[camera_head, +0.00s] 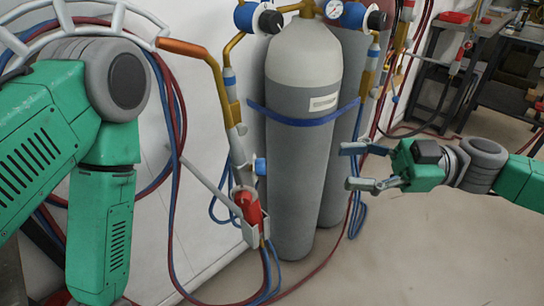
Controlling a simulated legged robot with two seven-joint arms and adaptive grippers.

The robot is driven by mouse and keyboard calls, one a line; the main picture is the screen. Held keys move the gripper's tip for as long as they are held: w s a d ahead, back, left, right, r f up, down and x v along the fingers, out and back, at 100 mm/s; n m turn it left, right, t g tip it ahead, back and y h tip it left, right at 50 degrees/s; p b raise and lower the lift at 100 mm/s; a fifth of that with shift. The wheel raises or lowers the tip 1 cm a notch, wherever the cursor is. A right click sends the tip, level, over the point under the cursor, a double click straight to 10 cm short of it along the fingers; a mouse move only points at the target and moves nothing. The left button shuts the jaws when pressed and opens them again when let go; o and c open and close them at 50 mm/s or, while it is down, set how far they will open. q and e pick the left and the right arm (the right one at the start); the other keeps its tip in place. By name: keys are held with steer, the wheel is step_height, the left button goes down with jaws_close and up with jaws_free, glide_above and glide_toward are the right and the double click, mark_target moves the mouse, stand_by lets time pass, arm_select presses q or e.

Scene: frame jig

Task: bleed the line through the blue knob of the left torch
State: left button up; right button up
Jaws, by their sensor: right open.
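The left torch (232,110) hangs upright in a white holder at the left of the gas cylinders, with a brass body and a copper-coloured nozzle bent to the left at its top. Its blue knob (260,166) sticks out on the right side near its lower end. A red knob or part (248,208) sits below it. My right gripper (352,167) is open and empty, pointing left in front of the cylinders, well to the right of the blue knob and apart from it. My left arm comes in at the left edge; its gripper is not in view.
A large grey gas cylinder (303,130) held by a blue strap stands between the torch and my right gripper, a second one behind it. Red and blue hoses (176,200) loop down to the floor. A workbench (470,50) stands at the back right.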

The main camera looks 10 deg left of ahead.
mark_target(259, 167)
steer(key=s+a, duration=0.1)
steer(key=a, duration=1.1)
steer(key=shift+s+a, duration=0.2)
steer(key=shift+s, duration=0.2)
steer(key=shift+a, duration=0.25)
jaws_close()
